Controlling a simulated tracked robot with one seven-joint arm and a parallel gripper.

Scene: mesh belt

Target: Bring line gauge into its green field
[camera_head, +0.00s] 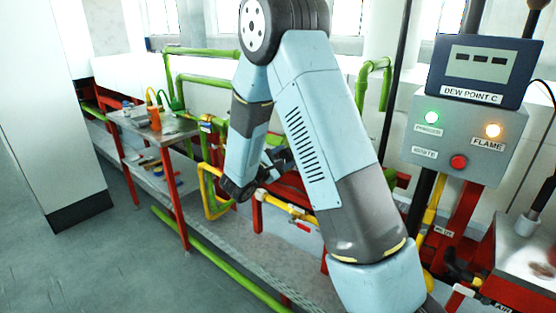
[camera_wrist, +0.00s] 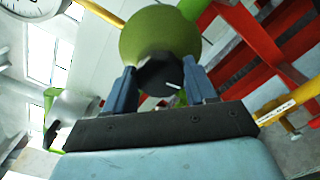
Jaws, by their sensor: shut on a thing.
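The line gauge (camera_wrist: 32,6), a round white dial with dark marks, is cut off at the top left corner of the wrist view. Its needle and any green field cannot be read there. My gripper (camera_wrist: 160,84) has its two blue-grey fingers on either side of a dark faceted knob (camera_wrist: 160,70) and is shut on it. Behind the knob is a round olive-green body (camera_wrist: 150,33). In the camera_head view my gripper (camera_head: 277,159) is beside the red frame and pipes, small and partly dark. I cannot make out the knob or the gauge there.
A grey control box (camera_head: 455,135) with lamps and a red button stands at the right under a dew point display (camera_head: 480,62). Yellow pipes (camera_head: 213,205) and red frames run close around my gripper. A metal table (camera_head: 175,131) with small items stands at the left. The floor at the left is clear.

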